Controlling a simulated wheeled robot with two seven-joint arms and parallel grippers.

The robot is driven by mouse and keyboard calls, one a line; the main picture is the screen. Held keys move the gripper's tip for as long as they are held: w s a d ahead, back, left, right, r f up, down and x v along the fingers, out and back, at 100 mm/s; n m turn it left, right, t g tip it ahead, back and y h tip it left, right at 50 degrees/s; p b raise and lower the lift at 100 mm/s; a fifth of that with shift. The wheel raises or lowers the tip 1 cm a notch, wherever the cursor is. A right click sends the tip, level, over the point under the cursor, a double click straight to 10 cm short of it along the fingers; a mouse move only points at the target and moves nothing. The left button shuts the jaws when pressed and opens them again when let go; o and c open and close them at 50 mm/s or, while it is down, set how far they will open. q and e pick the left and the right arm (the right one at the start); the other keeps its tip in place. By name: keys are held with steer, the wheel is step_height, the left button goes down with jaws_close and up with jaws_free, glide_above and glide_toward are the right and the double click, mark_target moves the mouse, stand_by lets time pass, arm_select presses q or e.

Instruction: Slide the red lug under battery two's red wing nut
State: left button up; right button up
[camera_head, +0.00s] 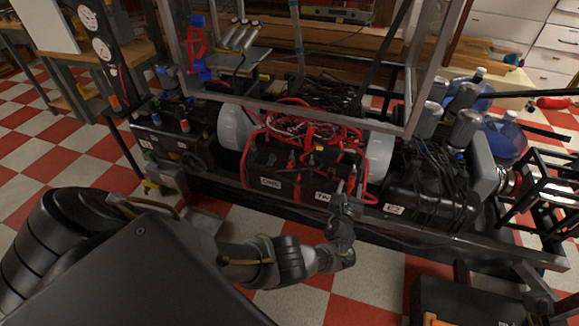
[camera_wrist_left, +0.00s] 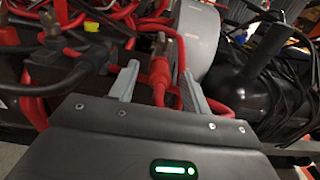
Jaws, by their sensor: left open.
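In the head view, battery two (camera_head: 325,180) is a black box with a white label, beside the black battery labelled one (camera_head: 262,172). My left gripper (camera_head: 349,187) reaches in from the left and is at battery two's right front. In the left wrist view, its two grey fingers (camera_wrist_left: 160,82) are apart. Between them stands a red cable end (camera_wrist_left: 159,72) with a dull metal lug (camera_wrist_left: 166,46) at its tip. Whether a finger touches it I cannot tell. I cannot make out the red wing nut for certain. My right gripper is in neither view.
Red cables (camera_head: 290,128) crowd the battery tops. A white cylinder (camera_head: 379,155) stands right of battery two, with a black cable-draped unit (camera_head: 430,195) beyond. The dark frame rail (camera_head: 450,240) runs along the front. Metal bars (camera_head: 300,112) cross above and behind.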

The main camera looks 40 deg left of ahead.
arm_select(q)
steer(key=p+v, duration=0.5)
steer(key=v, duration=0.6)
steer(key=shift+w, duration=0.1)
